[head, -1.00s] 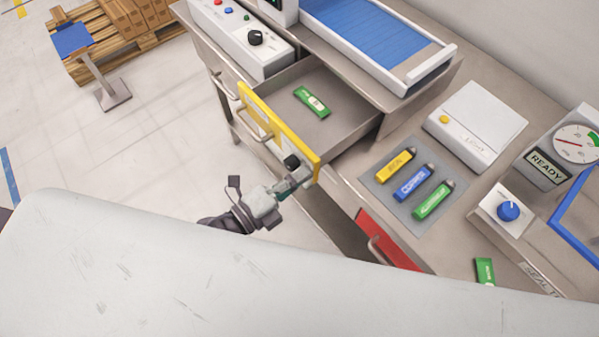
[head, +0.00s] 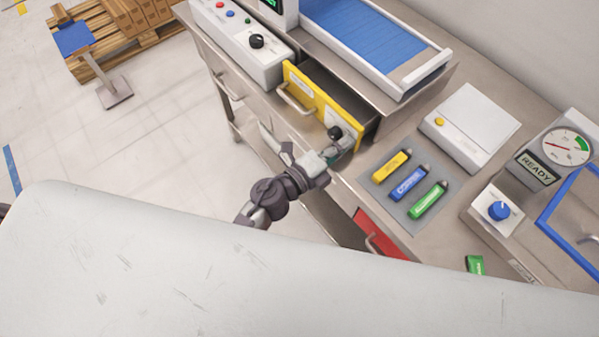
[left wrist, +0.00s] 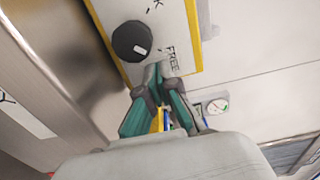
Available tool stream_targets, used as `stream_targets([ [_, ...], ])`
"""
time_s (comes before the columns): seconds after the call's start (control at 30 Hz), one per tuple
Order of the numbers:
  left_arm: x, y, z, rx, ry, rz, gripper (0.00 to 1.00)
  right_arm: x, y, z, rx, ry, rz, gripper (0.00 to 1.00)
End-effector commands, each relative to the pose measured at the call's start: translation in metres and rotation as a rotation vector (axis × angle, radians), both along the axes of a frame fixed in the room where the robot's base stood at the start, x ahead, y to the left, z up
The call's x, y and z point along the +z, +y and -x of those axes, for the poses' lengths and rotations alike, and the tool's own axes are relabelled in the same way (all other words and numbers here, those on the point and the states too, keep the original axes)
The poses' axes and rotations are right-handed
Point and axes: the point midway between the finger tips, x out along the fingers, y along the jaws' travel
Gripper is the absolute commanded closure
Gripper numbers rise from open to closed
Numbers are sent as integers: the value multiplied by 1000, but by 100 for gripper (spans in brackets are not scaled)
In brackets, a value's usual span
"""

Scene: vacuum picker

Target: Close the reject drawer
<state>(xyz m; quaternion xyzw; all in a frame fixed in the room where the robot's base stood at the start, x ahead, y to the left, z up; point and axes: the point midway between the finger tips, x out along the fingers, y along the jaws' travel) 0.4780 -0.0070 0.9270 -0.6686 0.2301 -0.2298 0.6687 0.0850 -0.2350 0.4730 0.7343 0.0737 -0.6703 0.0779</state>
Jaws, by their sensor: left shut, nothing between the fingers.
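The yellow-framed drawer (head: 318,103) stands a little way out of the steel cabinet, with only a narrow opening behind its front. Its front has a bar handle (head: 296,100) and a black knob (head: 335,133). I cannot read a label that names it the reject drawer. My left gripper (head: 328,155) is shut and empty at the right end of this front, just below the knob. In the left wrist view its fingertips (left wrist: 157,72) are at the front panel beside the knob (left wrist: 132,41), seemingly touching. The drawer's inside is mostly hidden. My right gripper is not in view.
A red drawer front (head: 378,238) is lower right, partly hidden by my body. Yellow, blue and green sticks lie on a grey mat (head: 379,187) on the worktop.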

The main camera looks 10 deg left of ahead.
Motion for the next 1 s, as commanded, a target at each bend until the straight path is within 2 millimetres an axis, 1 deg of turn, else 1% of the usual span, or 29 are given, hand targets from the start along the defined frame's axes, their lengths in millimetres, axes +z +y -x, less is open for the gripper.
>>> stream_targets([
  [0.03, 1, -6, -8, -1, -2, 1, 100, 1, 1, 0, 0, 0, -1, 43],
  [0.1, 0, -13, -17, -1, -1, 0, 100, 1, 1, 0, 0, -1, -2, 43],
  [0.2, 0, -21, -27, -1, -1, 0, 100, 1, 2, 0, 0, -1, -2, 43],
  [0.33, 0, -28, -36, 0, 0, 0, 100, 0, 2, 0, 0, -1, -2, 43],
  [0.63, 1, -32, -41, 0, -2, 2, 100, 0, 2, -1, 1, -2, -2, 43],
  [1.0, 3, -30, -43, 0, -6, 4, 100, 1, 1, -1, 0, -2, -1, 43],
])
